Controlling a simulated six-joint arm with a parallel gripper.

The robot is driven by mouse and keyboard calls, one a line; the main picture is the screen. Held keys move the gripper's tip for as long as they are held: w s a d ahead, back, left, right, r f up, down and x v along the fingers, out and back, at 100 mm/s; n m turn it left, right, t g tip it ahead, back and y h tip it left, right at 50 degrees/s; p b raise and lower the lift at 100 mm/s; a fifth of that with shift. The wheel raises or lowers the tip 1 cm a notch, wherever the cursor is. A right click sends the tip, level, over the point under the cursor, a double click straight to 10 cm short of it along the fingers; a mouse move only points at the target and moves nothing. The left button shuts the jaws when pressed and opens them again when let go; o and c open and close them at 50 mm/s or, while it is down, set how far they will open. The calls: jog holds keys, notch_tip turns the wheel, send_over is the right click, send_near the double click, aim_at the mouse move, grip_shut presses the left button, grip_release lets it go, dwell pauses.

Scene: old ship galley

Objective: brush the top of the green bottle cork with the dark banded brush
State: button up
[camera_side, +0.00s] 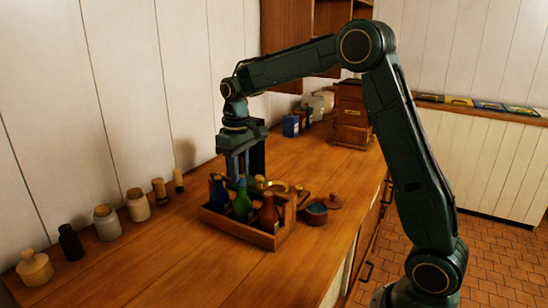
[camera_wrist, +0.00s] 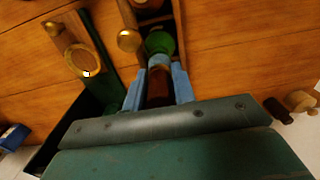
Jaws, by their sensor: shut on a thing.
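My gripper (camera_side: 238,178) points down over the wooden tray (camera_side: 236,236) of bottles. In the wrist view its light blue fingers (camera_wrist: 161,88) are shut on a dark brown piece with a paler band, which I take to be the brush (camera_wrist: 158,88). The green bottle (camera_side: 242,206) stands in the tray between a blue bottle (camera_side: 218,192) and a brown bottle (camera_side: 268,216). In the wrist view a green round shape, likely the green bottle (camera_wrist: 160,43), lies just beyond the brush. Its cork and the brush tip are not clear; I cannot tell whether they touch.
Several jars, such as a pale one (camera_side: 35,268), and corked pieces line the wall side of the counter. A small blue-filled pot (camera_side: 316,213) stands right of the tray. A wooden box (camera_side: 350,115) is farther back.

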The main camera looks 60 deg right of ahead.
jog(key=shift+w, duration=0.35)
jog(key=shift+s, duration=1.2)
jog(key=shift+w, duration=1)
jog(key=shift+w+r, duration=0.1)
jog(key=shift+w, duration=0.15)
jog(key=shift+s+r, duration=0.1)
jog(key=shift+r, duration=3.85)
